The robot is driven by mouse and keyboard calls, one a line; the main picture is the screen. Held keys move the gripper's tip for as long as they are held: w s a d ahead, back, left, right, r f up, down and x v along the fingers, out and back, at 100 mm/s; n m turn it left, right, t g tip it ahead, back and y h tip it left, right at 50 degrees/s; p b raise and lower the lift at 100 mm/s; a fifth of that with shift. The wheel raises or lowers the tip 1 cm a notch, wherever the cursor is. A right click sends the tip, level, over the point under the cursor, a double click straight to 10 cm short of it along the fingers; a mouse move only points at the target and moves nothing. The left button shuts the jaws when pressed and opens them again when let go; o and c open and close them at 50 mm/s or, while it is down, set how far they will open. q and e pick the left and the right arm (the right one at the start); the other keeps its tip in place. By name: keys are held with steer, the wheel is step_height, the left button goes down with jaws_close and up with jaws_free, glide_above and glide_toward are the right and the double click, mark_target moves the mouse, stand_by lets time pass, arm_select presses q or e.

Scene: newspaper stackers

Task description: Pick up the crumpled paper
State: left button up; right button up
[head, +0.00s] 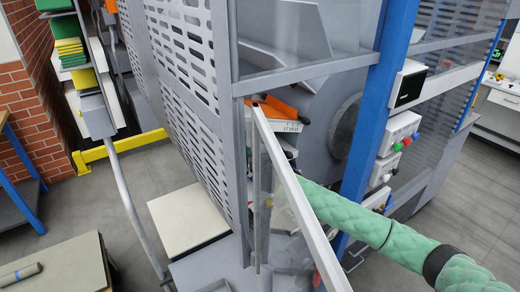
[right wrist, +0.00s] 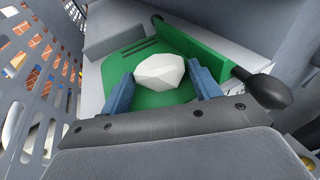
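The crumpled paper (right wrist: 160,72) is a white faceted lump on a green surface (right wrist: 128,64) in the right wrist view. My right gripper (right wrist: 162,76) has its two blue fingers spread, one on each side of the paper. The fingers are very close to its edges; I cannot tell whether they touch it. In the head view my right arm in its green quilted sleeve reaches into the machine, and its gripper and the paper are hidden there. My left gripper is not in view.
A green bar with a black knob (right wrist: 262,90) stands close beside the right finger. Perforated grey panels (head: 190,60), a pale metal rail (head: 295,190) and a blue post (head: 380,100) surround the arm.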

steer(key=c, duration=0.5)
